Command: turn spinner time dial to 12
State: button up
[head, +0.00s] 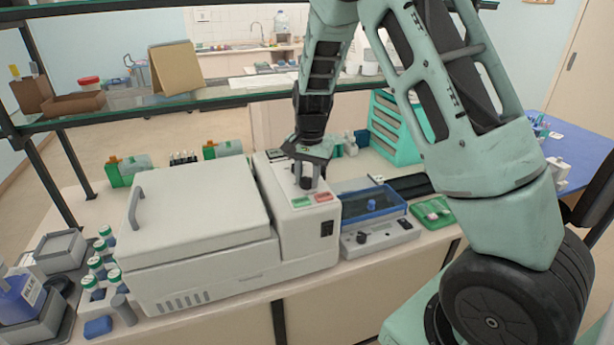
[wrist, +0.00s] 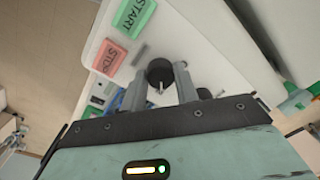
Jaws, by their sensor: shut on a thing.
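The spinner (head: 205,225) is a white box with a closed lid, and its control panel is on the right side. A dark round dial (wrist: 160,71) with a pale pointer line sits on the panel near the START and STOP buttons. My gripper (wrist: 161,86) comes down from above, with its two grey fingers on either side of this dial, shut on it. The gripper (head: 306,178) also shows over the panel in the head view. A second dark knob (wrist: 204,93) is partly hidden beside the right finger. I cannot read any dial numbers or tell which setting the pointer marks.
The green START button (wrist: 135,14) and red STOP button (wrist: 109,58) are close to the fingers. A device with a blue tray (head: 375,205) stands right of the spinner. White bottles with green caps (head: 105,262) stand at left. A shelf (head: 230,98) crosses behind.

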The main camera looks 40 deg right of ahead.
aim_at(310, 180)
jog(key=shift+w+r, duration=0.1)
jog(key=o, duration=1)
jog(key=r+b, duration=0.1)
jog(key=r, duration=0.4)
jog(key=r+b, duration=0.1)
jog(key=r, duration=0.5)
jog(key=s+r+b, duration=0.1)
jog(key=r+b, duration=0.1)
jog(key=r, duration=0.4)
jog(key=shift+d+r, duration=0.15)
jog(key=shift+d, duration=0.15)
